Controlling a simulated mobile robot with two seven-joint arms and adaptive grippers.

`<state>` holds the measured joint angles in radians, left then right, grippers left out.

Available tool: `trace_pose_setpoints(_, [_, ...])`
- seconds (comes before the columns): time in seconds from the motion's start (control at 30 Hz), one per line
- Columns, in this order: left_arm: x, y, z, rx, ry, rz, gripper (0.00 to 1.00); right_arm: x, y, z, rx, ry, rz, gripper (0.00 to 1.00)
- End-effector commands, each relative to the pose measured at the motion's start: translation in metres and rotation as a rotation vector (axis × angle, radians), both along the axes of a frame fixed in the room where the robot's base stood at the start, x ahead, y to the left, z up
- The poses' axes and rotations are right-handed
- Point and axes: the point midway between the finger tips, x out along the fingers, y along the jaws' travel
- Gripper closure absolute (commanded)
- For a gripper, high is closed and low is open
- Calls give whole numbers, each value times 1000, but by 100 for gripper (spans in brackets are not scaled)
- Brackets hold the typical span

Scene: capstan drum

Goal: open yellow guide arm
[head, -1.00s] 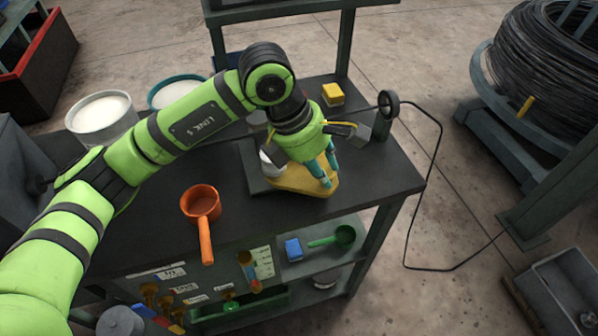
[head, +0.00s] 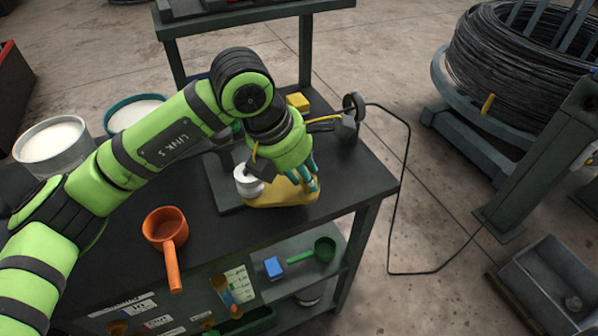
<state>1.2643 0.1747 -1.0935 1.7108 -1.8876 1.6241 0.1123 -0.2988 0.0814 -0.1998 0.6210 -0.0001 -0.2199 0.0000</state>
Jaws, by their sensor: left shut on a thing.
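The yellow guide arm (head: 262,200) lies low over the dark bench top, next to a small pale metal drum (head: 247,181). My left gripper (head: 312,183) reaches down over the guide arm, with its teal fingertips at the right end of it. The fingers are closed on the guide arm there, and my gripper hides part of it. My right gripper is not in view.
An orange ladle (head: 166,236) lies on the bench (head: 330,185) at front left. Two pale-filled tubs (head: 52,143) stand behind left. A yellow block (head: 298,101) and a black wheel (head: 354,106) with a trailing cable are at the back. A lower shelf holds a green scoop (head: 322,250).

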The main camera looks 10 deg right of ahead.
Motion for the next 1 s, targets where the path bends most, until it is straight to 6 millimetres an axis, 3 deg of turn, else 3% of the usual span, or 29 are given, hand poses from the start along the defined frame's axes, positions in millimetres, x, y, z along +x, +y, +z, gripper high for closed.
trace_pose_setpoints(0.27, [-3,-1,-2,1,7,-7,100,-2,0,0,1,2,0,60])
trace_pose_setpoints(0.3, [-3,-1,-2,1,7,-7,54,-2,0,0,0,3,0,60])
trace_pose_setpoints(0.33, [-3,-1,-2,1,7,-7,48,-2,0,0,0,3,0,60])
trace_pose_setpoints(0.73, [-1,1,4,0,1,-3,48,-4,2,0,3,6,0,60])
trace_pose_setpoints(1.0, [-6,18,48,-1,-3,-2,48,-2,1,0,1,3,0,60])
